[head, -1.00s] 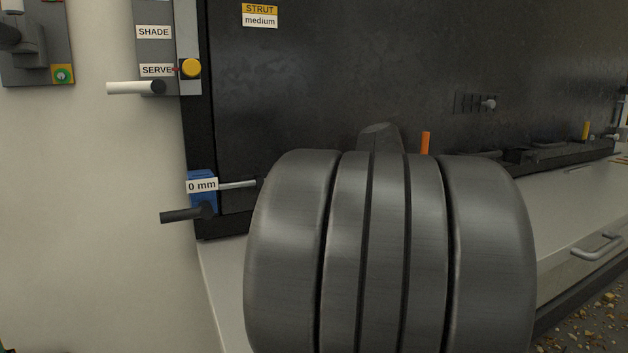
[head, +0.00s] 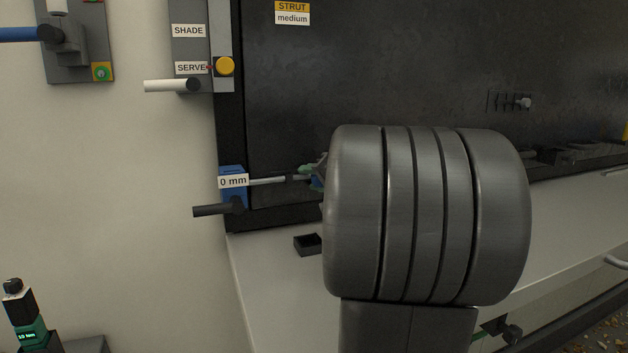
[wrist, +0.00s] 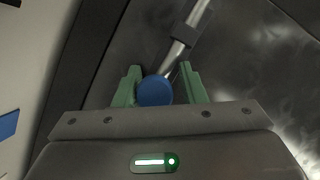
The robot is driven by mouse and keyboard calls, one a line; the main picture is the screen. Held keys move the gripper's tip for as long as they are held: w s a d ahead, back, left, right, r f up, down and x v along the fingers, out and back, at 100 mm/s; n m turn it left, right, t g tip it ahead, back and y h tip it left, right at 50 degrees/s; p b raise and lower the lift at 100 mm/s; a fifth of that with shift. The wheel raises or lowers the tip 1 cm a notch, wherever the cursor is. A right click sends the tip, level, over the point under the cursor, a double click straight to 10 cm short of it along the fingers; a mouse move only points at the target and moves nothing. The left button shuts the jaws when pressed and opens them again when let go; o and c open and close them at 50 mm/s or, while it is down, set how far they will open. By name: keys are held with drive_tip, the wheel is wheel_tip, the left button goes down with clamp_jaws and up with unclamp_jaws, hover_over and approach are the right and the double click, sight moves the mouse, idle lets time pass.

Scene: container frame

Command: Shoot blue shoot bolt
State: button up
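The shoot bolt shows in the head view as a grey rod (head: 267,181) running right from a blue block (head: 233,171) on the dark frame, labelled 0 mm. A blue round knob (wrist: 154,91) shows in the wrist view, with the rod (wrist: 185,32) behind it. My gripper (wrist: 160,67) has its green fingers apart, one on each side of the knob. A gap shows between the knob and the right finger; contact on the left cannot be told. In the head view, my wrist hides most of the gripper and the rod's right end.
A black lever (head: 213,210) sticks out left below the blue block. A white handle (head: 168,85) and yellow button (head: 224,66) are above. A small black box (head: 307,244) sits on the pale ledge (head: 275,290). A device with a lit display (head: 27,336) stands lower left.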

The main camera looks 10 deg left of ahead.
sight(288, 182)
drive_tip(key=shift+f, duration=0.3)
clamp_jaws()
drive_tip(key=s+a, duration=0.1)
drive_tip(key=s+a+b, duration=0.1)
drive_tip(key=a, duration=0.1)
drive_tip(key=shift+s+f, duration=0.1)
drive_tip(key=shift+f, duration=0.1)
drive_tip(key=o, duration=0.9)
unclamp_jaws()
drive_tip(key=shift+a, duration=0.1)
drive_tip(key=shift+r, duration=0.1)
drive_tip(key=shift+r, duration=0.1)
drive_tip(key=b+v, duration=0.2)
drive_tip(key=v, duration=1.1)
drive_tip(key=shift+s+d, duration=0.15)
drive_tip(key=shift+d, duration=0.2)
